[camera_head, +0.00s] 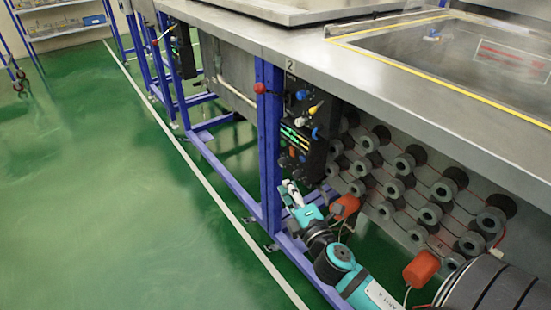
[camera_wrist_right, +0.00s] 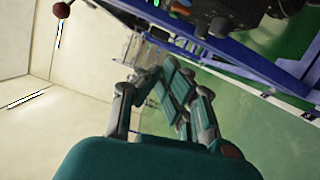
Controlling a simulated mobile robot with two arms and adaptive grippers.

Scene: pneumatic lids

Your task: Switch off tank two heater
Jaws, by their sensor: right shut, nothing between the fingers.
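The black control panel (camera_head: 305,135) of tank two hangs under the tank's steel rim, beside a blue frame post, below a small label "2" (camera_head: 290,65). It carries green lit displays (camera_head: 294,138) and several coloured knobs and switches. My right gripper (camera_head: 290,188) is shut and empty just below the panel's lower part, apart from it as far as I can tell. In the right wrist view, my right gripper's teal fingers (camera_wrist_right: 165,85) point toward open floor, and part of the dark panel (camera_wrist_right: 225,12) shows at the top edge. The heater switch cannot be singled out. My left gripper is out of view.
The blue post (camera_head: 269,150) with a red ball knob (camera_head: 260,88) stands left of the panel. Rows of grey round fittings (camera_head: 403,165) with red wires lie to the right, above orange parts (camera_head: 421,268). The green floor (camera_head: 100,200) at left is clear.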

